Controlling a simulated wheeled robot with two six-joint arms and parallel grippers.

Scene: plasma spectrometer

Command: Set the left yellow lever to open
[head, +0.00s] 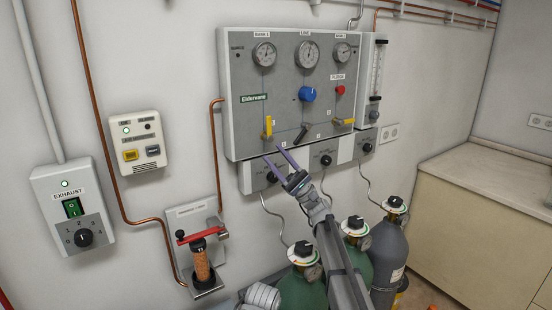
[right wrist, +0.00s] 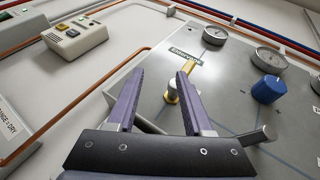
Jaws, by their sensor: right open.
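The left yellow lever (head: 267,128) stands upright on the lower left of the grey gas panel (head: 235,130), on a vertical line below the left gauge. My right gripper (head: 274,153) is open, with its two purple fingers pointing up towards the panel, just below the lever. In the right wrist view, the lever (right wrist: 186,83) with its silver hub shows beyond the fingers, close to the tip of the right-hand finger. The open fingers (right wrist: 156,76) hold nothing; whether one touches the lever is unclear. My left gripper is not in view.
A blue knob (head: 307,94) and red button (head: 340,89) are above. Gas cylinders (head: 388,250) stand below the panel. A red-handled device (head: 200,245) is at lower left.

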